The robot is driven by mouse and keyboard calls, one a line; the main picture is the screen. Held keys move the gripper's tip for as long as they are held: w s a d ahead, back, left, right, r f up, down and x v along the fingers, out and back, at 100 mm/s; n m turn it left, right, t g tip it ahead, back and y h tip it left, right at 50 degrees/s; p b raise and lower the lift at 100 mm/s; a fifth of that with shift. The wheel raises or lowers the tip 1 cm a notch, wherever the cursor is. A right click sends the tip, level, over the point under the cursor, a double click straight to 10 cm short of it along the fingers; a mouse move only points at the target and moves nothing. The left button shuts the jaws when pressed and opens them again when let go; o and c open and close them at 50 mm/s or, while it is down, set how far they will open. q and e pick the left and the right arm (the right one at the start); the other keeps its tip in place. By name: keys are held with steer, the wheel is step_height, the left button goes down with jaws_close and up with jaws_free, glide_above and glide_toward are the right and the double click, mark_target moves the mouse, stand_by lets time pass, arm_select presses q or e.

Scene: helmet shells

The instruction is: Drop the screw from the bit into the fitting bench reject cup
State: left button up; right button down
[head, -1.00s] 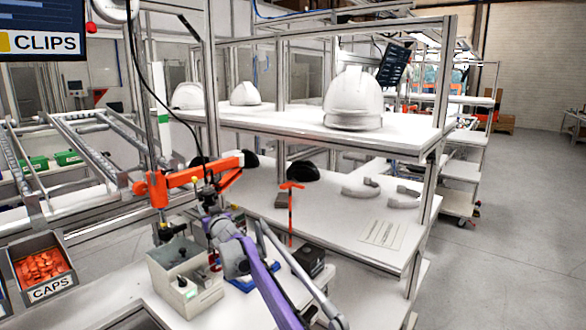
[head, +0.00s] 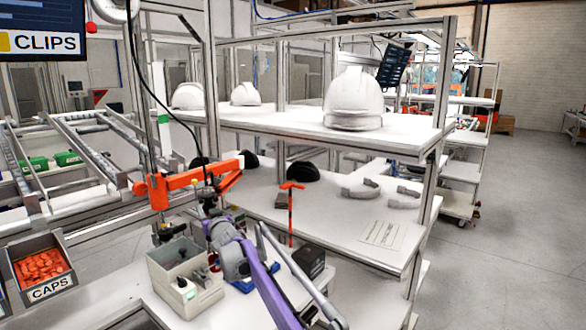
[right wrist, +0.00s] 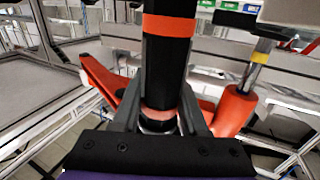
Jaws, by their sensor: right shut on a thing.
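My right gripper (head: 209,212) is beside the grey box (head: 162,272) on the bench. In the right wrist view, its fingers (right wrist: 167,80) are shut around the black driver body (right wrist: 167,50), which has orange bands. In the head view the driver (head: 207,192) hangs upright at the orange jointed arm (head: 190,178). The bit and screw are hidden or too small to make out. I cannot tell which vessel is the reject cup; the grey box is open-topped with dark and pale items inside. My left gripper is not in view.
An orange T-handled rod (head: 290,215) stands right of my arm. A dark box (head: 308,262) sits on the bench nearby. White helmet shells (head: 353,98) stand on the upper shelf (head: 400,137). A caps bin (head: 62,285) is at left.

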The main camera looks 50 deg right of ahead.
steer(key=shift+f, duration=0.2)
stand_by(0.5)
steer(key=shift+r+p, duration=1.35)
steer(key=shift+r, duration=1.65)
